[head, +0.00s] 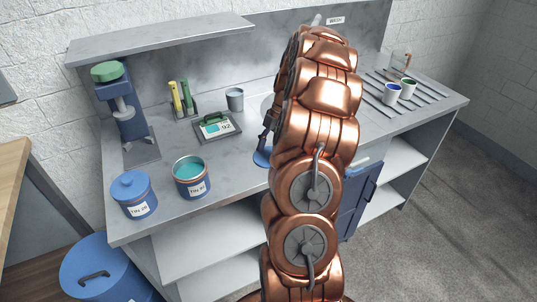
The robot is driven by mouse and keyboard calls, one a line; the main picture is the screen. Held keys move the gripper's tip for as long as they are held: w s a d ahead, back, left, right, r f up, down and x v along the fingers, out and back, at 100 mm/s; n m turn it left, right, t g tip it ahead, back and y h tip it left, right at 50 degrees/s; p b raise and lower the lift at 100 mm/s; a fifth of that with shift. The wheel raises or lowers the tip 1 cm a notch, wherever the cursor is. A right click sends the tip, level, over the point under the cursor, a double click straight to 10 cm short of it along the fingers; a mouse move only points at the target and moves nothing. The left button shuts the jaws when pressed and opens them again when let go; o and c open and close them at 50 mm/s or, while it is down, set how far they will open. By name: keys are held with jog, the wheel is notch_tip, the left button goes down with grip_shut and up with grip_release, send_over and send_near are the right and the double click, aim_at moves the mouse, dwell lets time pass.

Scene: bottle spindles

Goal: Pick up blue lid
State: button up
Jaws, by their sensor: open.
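A flat blue disc, apparently a blue lid (262,157), lies on the grey counter and is mostly hidden behind my copper arm. My gripper (266,137) shows only as a dark sliver at the arm's left edge, just above this disc. It is open; most of it is hidden by the arm, and I cannot tell whether it touches the disc. An open blue tin (192,183) with teal contents stands to the left.
A blue press with a green top (126,115) stands at the back left. A clipboard-like tray (217,127), a grey cup (235,99) and a holder with upright sticks (182,98) are behind the tins. Two cups (392,93) stand on a rack at right.

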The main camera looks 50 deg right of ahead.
jog(key=c, duration=0.9)
jog(key=shift+c, duration=0.2)
